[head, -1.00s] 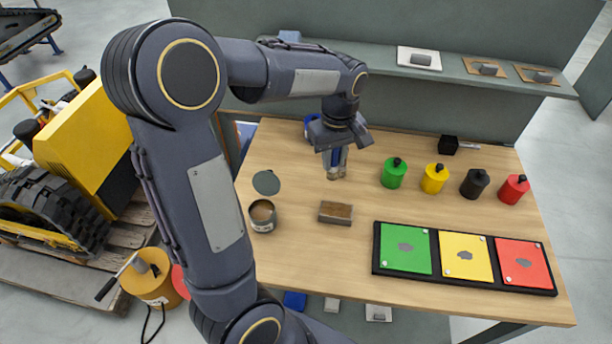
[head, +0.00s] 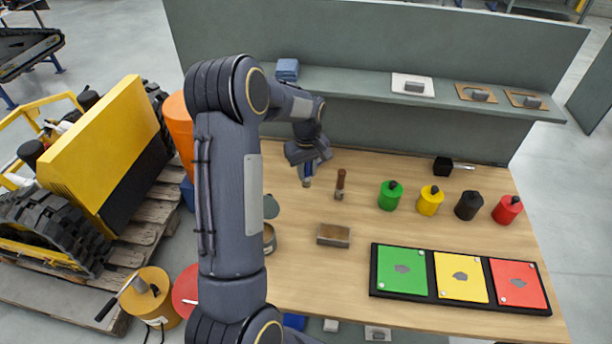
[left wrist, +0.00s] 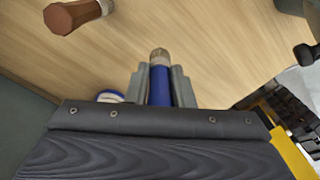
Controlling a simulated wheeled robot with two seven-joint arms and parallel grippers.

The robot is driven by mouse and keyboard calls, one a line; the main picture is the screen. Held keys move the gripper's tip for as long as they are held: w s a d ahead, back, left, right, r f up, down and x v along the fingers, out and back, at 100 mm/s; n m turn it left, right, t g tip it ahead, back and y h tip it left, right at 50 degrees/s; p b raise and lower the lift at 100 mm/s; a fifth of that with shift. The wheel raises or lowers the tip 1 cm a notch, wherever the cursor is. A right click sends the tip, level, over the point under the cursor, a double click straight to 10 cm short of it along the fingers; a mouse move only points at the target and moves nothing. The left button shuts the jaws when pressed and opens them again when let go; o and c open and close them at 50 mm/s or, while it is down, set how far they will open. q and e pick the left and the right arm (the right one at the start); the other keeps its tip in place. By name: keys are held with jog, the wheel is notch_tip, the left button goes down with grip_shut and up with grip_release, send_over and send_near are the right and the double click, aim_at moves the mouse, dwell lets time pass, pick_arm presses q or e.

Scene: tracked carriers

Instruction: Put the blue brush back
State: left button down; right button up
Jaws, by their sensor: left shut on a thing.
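My left gripper (head: 308,173) is shut on the blue brush (left wrist: 160,87) above the back left of the table. In the left wrist view the blue handle stands between the two grey fingers, with a tan tip beyond them. In the head view only a little blue shows below the fingers. A brown-handled brush (head: 340,184) stands on the table just right of the gripper, apart from it; its brown end also shows in the left wrist view (left wrist: 72,16). A blue and white round thing (left wrist: 110,96) is partly hidden beside the left finger. My right gripper is not in view.
An open tin (head: 269,238) and a grey-green disc (head: 271,206) are partly behind my left arm. A brown-topped block (head: 333,235) lies front of centre. Green (head: 390,196), yellow (head: 430,201), black (head: 468,206) and red (head: 507,210) canisters stand right, behind a three-panel tray (head: 402,293).

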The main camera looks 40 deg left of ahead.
aim_at(306, 178)
pick_arm(q)
jog(key=f, duration=0.3)
jog(key=shift+w+a+f, duration=0.1)
jog(key=shift+a+f, duration=0.15)
jog(key=shift+f, duration=0.1)
jog(key=shift+f, duration=0.15)
jog(key=c, duration=1.3)
grip_release()
jog(key=shift+o, duration=0.2)
